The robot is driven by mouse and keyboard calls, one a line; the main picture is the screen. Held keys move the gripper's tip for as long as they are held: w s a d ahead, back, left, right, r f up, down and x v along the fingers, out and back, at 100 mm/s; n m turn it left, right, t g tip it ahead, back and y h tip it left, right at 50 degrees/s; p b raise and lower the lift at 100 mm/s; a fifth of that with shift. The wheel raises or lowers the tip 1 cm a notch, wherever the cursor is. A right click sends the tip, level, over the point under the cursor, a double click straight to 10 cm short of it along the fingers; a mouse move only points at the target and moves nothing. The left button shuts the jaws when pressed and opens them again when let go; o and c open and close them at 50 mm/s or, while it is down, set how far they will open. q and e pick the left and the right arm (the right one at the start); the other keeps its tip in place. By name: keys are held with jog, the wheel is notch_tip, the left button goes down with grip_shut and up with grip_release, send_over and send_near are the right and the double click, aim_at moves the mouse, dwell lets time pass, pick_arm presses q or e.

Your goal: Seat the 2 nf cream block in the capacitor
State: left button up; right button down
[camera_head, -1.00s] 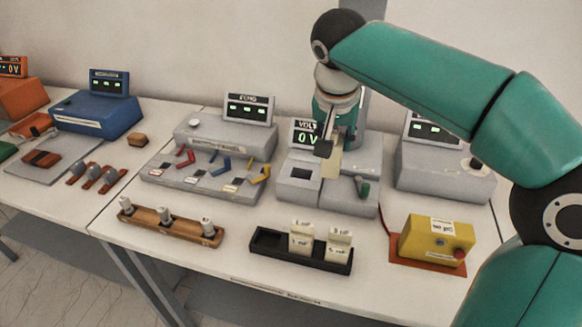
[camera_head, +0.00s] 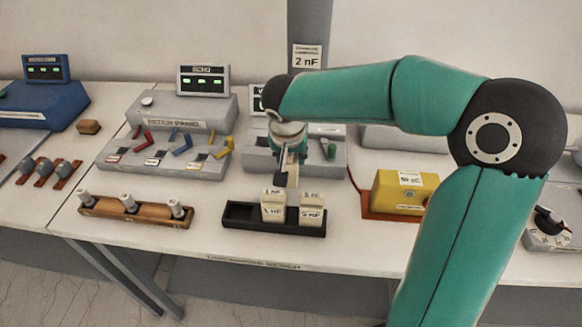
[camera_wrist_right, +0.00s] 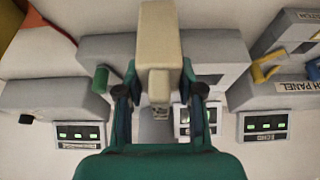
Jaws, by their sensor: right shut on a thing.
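My right gripper (camera_head: 285,168) is shut on a cream block, which shows best in the right wrist view (camera_wrist_right: 158,45). The block points away from the palm, between the two fingers (camera_wrist_right: 158,92). In the head view the gripper is in front of the grey capacitor (camera_head: 325,163), which has a green lever (camera_head: 328,149). The arm and gripper hide the capacitor's socket and most of its display. I cannot tell whether the block touches the capacitor. My left gripper is out of view.
A black rack (camera_head: 238,215) holds two cream blocks (camera_head: 273,206) (camera_head: 312,209), with its left slot empty. A wooden rack (camera_head: 150,211) with several pegs, an echo panel (camera_head: 165,150) and a yellow box (camera_head: 403,192) stand around. The front strip of bench is clear.

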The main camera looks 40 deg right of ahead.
aim_at(290, 169)
jog(key=shift+f, duration=2.1)
jog(key=c, duration=1.2)
grip_release()
jog(key=shift+f, duration=0.15)
jog(key=o, duration=0.5)
